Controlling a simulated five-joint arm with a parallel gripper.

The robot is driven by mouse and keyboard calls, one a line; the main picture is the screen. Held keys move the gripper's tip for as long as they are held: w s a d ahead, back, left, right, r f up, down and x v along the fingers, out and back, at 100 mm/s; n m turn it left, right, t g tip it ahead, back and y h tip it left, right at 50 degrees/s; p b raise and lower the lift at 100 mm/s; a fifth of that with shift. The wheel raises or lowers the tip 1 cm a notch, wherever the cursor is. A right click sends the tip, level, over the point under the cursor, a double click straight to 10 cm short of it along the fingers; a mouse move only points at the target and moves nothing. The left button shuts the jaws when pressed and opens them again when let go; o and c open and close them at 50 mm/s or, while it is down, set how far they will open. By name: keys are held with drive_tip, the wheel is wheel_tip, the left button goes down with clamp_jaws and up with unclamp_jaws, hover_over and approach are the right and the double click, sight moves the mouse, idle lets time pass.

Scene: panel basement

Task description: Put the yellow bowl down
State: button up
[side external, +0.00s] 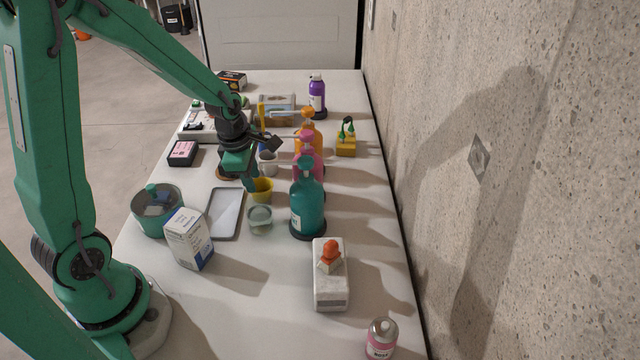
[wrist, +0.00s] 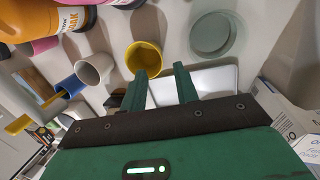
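The small yellow bowl (side external: 264,189) appears to stand upright on the white table, in the middle of the side view. It also shows in the wrist view (wrist: 146,56), its open top facing the camera. My gripper (side external: 252,184) is low beside it. In the wrist view the two fingers of my gripper (wrist: 161,70) are spread, with a clear gap between them. The left finger overlaps the bowl's near edge; I cannot tell whether it touches. The right finger is clear of the bowl. Nothing shows gripped between the fingers.
A clear glass bowl (side external: 260,219) stands just in front of the yellow bowl. A teal pump bottle (side external: 308,207) is at its right, a grey tray (side external: 225,213) at its left. A white cup (wrist: 94,68) and a blue cup (wrist: 69,88) stand close by.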

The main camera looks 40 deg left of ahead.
sight(262, 191)
drive_tip(key=shift+f, duration=0.3)
drive_tip(key=shift+x, duration=2.9)
drive_tip(key=shift+c, duration=0.4)
clamp_jaws()
